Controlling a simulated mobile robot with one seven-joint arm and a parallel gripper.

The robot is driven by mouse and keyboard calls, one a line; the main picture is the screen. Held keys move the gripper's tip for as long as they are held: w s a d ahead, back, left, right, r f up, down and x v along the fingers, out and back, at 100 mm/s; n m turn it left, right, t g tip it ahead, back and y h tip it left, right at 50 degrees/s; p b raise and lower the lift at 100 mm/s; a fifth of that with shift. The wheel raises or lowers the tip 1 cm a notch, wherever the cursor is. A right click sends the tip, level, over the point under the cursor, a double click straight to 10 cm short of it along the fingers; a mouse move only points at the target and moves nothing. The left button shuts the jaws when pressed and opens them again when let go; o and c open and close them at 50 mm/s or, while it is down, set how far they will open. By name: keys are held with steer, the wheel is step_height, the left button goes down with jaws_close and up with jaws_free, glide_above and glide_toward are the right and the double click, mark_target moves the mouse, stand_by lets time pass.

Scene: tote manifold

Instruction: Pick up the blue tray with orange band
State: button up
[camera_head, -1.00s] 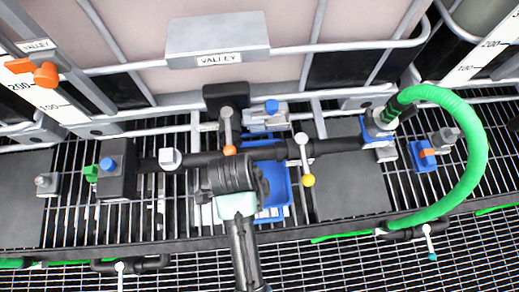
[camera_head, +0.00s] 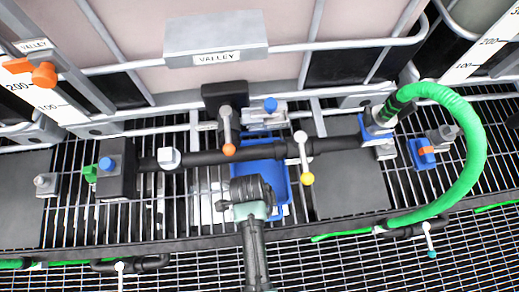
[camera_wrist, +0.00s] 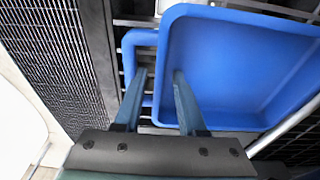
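A blue tray (camera_head: 278,172) lies under the black pipe in the middle of the head view, partly covered by my arm. In the wrist view a large blue tray (camera_wrist: 240,70) fills the right side. A second blue tray (camera_wrist: 139,62) shows behind its left edge, mostly hidden. No orange band is visible on either tray. My gripper (camera_wrist: 157,72) is open, its two fingers apart with the large tray's left rim seen between them. I cannot tell whether either finger touches it. In the head view my gripper is hidden by my wrist.
A black pipe (camera_head: 200,157) with an orange-tipped lever (camera_head: 228,140) and a yellow-tipped lever (camera_head: 304,160) crosses above the tray. A green hose (camera_head: 478,150) loops at right. A small blue fitting with orange (camera_head: 424,154) sits inside it. Grating surrounds the tray.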

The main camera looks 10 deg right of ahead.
jaws_close()
steer(key=shift+r, duration=0.1)
stand_by(1.2)
